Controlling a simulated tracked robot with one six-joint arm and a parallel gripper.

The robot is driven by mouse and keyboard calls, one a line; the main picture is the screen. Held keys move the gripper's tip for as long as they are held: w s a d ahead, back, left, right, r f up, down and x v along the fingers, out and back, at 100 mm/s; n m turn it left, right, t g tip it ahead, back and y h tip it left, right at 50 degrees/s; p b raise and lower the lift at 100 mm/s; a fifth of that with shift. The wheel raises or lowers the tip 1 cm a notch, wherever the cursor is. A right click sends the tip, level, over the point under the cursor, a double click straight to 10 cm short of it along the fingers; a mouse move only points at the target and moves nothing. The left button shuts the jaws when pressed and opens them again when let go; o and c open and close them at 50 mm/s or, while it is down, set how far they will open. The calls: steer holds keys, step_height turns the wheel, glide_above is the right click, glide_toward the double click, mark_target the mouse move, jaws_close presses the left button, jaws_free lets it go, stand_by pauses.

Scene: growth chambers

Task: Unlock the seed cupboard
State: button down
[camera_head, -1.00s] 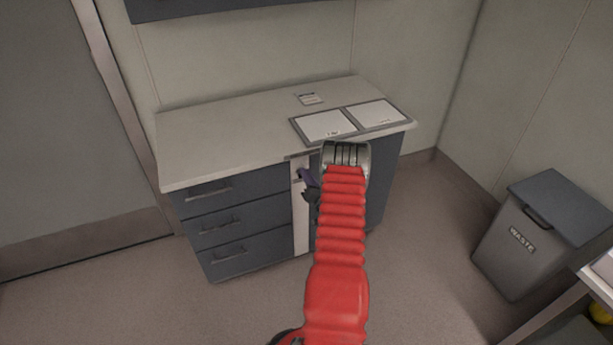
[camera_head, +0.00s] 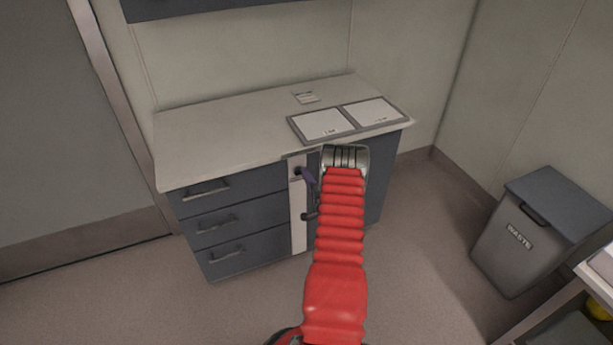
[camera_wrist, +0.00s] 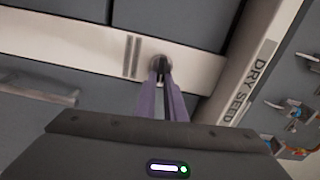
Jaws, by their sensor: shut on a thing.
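The seed cupboard (camera_head: 376,190) is the dark-fronted unit under the right part of the counter, partly hidden by my red arm. Its label, DRY SEED (camera_wrist: 250,83), shows in the wrist view. A round metal lock (camera_wrist: 160,63) sits in the pale strip (camera_head: 299,228) beside the drawers. My gripper (camera_wrist: 163,82) has its purple fingers shut on a thin dark key, mostly hidden between them, right at the lock. I cannot tell how far the key is in.
Dark drawers (camera_head: 236,222) with bar handles are left of the strip. Two framed sheets (camera_head: 322,124) and a small card (camera_head: 306,97) lie on the counter (camera_head: 215,130). A waste bin (camera_head: 520,245) stands at the right, with open floor between. Small metal items (camera_wrist: 290,108) show at the wrist view's right.

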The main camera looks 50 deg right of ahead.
steer(key=shift+s+d+f+m, duration=0.2)
steer(key=shift+s+m, duration=0.1)
steer(key=shift+m, duration=0.4)
steer(key=c, duration=2.1)
jaws_free()
steer(key=shift+o, duration=1.3)
steer(key=shift+w+a, duration=0.1)
steer(key=shift+w, duration=0.05)
steer(key=shift+a, duration=0.1)
steer(key=v, duration=1.3)
steer(key=shift+s, duration=0.35)
steer(key=shift+a, duration=0.1)
